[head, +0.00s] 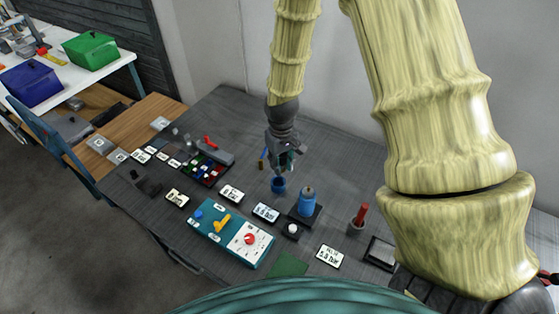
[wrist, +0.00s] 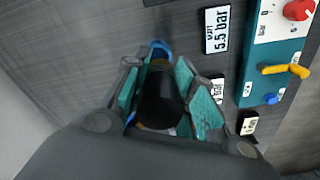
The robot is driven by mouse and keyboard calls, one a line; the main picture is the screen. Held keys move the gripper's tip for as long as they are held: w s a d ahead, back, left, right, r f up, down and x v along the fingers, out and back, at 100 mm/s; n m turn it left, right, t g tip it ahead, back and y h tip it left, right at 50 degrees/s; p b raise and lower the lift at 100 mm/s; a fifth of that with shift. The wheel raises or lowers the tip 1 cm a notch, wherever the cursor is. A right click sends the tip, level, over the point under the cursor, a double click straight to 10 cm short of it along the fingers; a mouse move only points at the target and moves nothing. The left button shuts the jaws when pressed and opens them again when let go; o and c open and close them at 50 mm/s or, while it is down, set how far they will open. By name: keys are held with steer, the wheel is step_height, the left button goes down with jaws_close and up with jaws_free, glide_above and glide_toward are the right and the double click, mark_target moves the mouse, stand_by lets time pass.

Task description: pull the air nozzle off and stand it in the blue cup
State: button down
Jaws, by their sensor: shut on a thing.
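My gripper (head: 286,160) hangs over the grey table and is shut on the air nozzle. In the wrist view the nozzle is a dark, thick piece (wrist: 160,95) between the teal finger pads. The blue cup (head: 278,186) stands on the table just below the fingertips. In the wrist view only part of its blue rim (wrist: 160,46) shows beyond the nozzle. The nozzle's far end points towards the cup; I cannot tell whether it is inside the cup or above it. In the head view the fingers mostly hide the nozzle.
A blue canister (head: 307,202) on a dark base stands right of the cup. A teal panel (head: 213,238) with a yellow lever and red knob lies in front. A red-handled tool (head: 361,213) stands in a holder. Several label cards and a tray of coloured pieces (head: 207,171) lie left.

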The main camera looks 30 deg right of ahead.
steer(key=shift+w+m, duration=0.25)
steer(key=shift+m, duration=0.05)
steer(key=f, duration=0.1)
steer(key=f+b, duration=0.1)
steer(key=f, duration=0.1)
steer(key=w+f+b, duration=0.1)
steer(key=f, duration=0.1)
steer(key=shift+w+f+b, duration=0.2)
steer(key=shift+w+f, duration=0.05)
steer(key=shift+f, duration=0.3)
steer(key=shift+w+f+b, duration=0.2)
steer(key=shift+f, duration=0.3)
steer(key=shift+s+r, duration=0.1)
steer(key=shift+s, duration=0.15)
steer(key=shift+w, duration=0.15)
